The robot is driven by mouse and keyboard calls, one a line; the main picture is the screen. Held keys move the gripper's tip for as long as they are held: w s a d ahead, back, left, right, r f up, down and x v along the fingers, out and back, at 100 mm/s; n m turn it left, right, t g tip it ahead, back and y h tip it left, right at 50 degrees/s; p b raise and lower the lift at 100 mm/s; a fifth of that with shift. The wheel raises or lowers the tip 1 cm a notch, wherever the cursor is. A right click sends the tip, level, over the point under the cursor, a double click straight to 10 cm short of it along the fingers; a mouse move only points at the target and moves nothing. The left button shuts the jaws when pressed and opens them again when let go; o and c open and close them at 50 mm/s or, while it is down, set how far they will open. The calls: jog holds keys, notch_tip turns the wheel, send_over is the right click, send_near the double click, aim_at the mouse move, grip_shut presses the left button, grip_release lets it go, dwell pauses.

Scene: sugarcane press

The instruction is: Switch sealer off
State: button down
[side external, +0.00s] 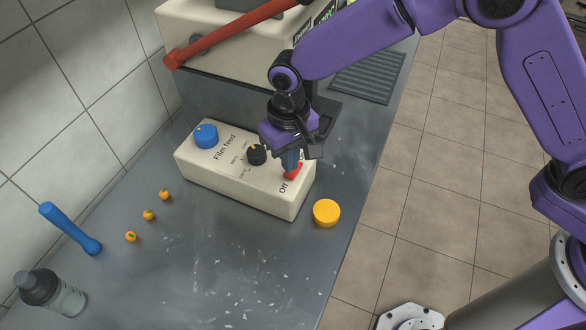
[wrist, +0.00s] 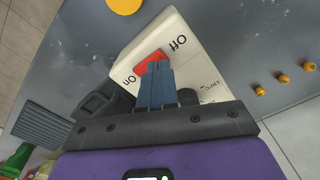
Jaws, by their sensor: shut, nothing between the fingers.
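The sealer (side external: 225,178) is a cream control box on the grey counter, with a blue film feed knob (side external: 206,136), a black dial (side external: 257,155) and a red switch (side external: 293,172). The red switch also shows in the wrist view (wrist: 149,62), between the printed words "On" and "Off". My gripper (side external: 290,164) points down over the switch. Its blue fingers (wrist: 157,68) are together and empty, with the tips over part of the switch. They hide some of it. I cannot tell whether they touch it or which way it is tipped.
A yellow round piece (side external: 326,213) lies beside the box's right end. The front counter is clear.

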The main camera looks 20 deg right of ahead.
jog(key=shift+f, duration=1.1)
dwell(0.7)
jog(key=shift+r, duration=3.55)
jog(key=shift+d, duration=0.1)
jog(key=s+d+r+n, duration=0.2)
jog(key=s+d+n, duration=0.1)
jog(key=s+d, duration=0.5)
jog(key=s+d+r+n, duration=0.2)
jog(key=s+d, duration=0.6)
jog(key=d, duration=0.6)
jog(key=s+d+r+n, duration=0.2)
jog(key=s+d+n, duration=0.2)
jog(key=s+d, duration=0.4)
jog(key=d, duration=0.3)
jog(key=shift+s+r+n, duration=0.15)
jog(key=shift+r+n, duration=0.15)
